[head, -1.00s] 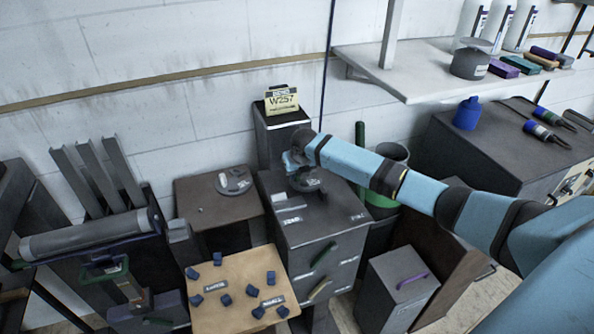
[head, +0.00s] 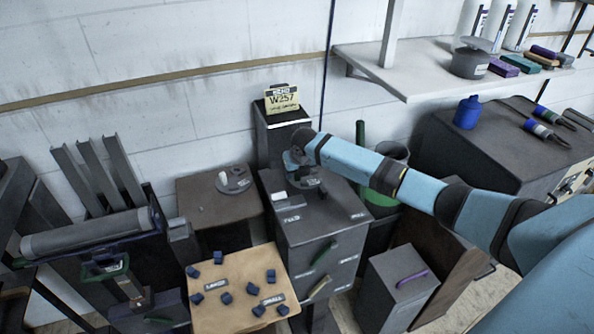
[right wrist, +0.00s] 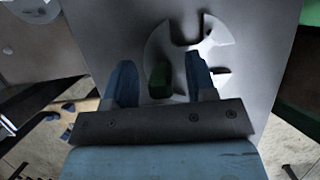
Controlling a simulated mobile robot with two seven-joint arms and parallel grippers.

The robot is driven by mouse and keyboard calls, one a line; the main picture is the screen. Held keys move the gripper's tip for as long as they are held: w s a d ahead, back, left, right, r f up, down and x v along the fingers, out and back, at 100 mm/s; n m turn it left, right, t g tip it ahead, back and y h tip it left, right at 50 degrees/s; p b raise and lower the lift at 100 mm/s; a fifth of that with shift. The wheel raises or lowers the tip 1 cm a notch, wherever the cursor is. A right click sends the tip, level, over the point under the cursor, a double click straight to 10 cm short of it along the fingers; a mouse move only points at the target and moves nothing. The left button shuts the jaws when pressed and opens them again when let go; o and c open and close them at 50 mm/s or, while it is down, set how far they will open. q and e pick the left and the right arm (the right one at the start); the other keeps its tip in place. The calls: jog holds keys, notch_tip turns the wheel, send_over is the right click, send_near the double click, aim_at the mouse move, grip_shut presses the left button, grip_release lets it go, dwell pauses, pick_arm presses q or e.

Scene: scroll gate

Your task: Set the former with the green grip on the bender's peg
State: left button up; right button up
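My right gripper (head: 302,178) is over the top of the dark cabinet (head: 335,217) in the head view. In the right wrist view its two blue fingers (right wrist: 162,80) are apart, one on each side of a green grip (right wrist: 159,78), with a visible gap on both sides. Below the grip lies a pale round former (right wrist: 160,42) with dark notches, on the cabinet top. In the head view my arm mostly hides it. Another dark disc with a pale upright piece (head: 223,178) is on the small brown table to the left. I cannot clearly pick out the bender's peg. My left gripper is not visible.
A tan board (head: 235,311) with several blue pieces is in front. A sign (head: 282,99) stands on the tall box behind the cabinet. A rack with a grey roller (head: 85,233) is at left. A grey box with a purple handle (head: 400,288) stands at right.

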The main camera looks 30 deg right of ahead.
jog(key=shift+f, duration=0.15)
jog(key=v, duration=1.4)
jog(key=shift+d, duration=0.1)
